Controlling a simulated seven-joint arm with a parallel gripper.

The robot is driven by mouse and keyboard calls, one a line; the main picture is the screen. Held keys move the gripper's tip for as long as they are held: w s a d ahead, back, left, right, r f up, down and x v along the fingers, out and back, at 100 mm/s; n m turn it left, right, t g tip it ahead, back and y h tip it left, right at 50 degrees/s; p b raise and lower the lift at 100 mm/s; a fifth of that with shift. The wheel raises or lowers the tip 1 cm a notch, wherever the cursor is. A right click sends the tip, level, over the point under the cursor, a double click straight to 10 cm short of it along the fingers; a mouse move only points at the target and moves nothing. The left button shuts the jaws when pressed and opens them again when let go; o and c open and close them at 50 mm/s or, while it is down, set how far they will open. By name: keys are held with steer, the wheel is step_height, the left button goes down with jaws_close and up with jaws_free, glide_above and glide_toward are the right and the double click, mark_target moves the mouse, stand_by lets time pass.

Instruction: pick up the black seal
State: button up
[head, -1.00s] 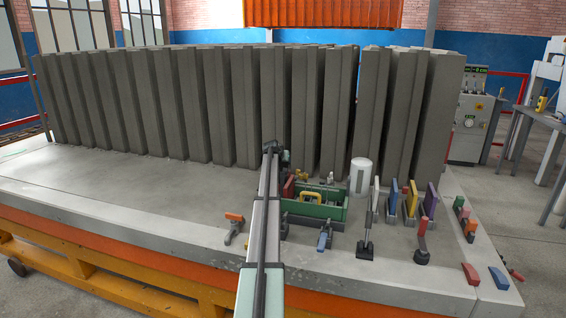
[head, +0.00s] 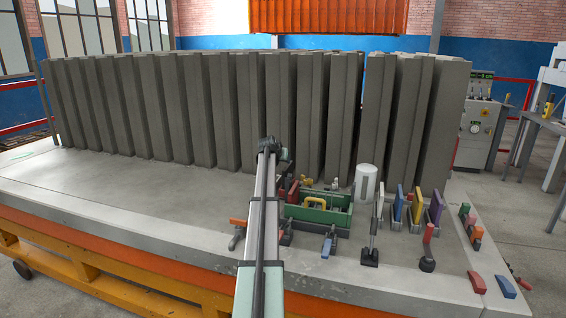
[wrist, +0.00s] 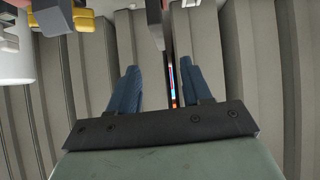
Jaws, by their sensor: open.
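I cannot make out a black seal for certain in either view. My gripper (wrist: 159,70) is open in the wrist view, with two blue fingers apart and nothing seen between them but grey columns behind and a thin coloured strip. In the head view my arm reaches from the bottom edge towards the columns, left of a green toolbox (head: 318,217). The fingers do not show clearly there.
Tall grey columns (head: 200,110) stand in a long row behind. A white cylinder (head: 365,184), a stand with a black base (head: 370,257), upright coloured plates (head: 417,206) and a clamp with an orange handle (head: 238,223) surround the toolbox. The slab's left side (head: 110,195) is clear.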

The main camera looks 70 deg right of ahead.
stand_by(0.3)
step_height(320, 180, up, 7)
steer(key=m, duration=0.1)
glide_above(288, 172)
steer(key=d, duration=0.1)
steer(key=a+f+y, duration=0.1)
steer(key=y, duration=0.1)
steer(key=a+f+y, duration=0.1)
steer(key=y, duration=0.1)
steer(key=a+f+y, duration=0.1)
steer(key=f+y, duration=0.1)
steer(key=shift+w+a, duration=0.25)
steer(key=shift+n, duration=0.3)
steer(key=x, duration=0.8)
steer(key=shift+f, duration=0.1)
steer(key=shift+x, duration=2.65)
steer(key=shift+w+a+f, duration=0.15)
steer(key=shift+w+f, duration=0.05)
steer(key=shift+f, duration=0.2)
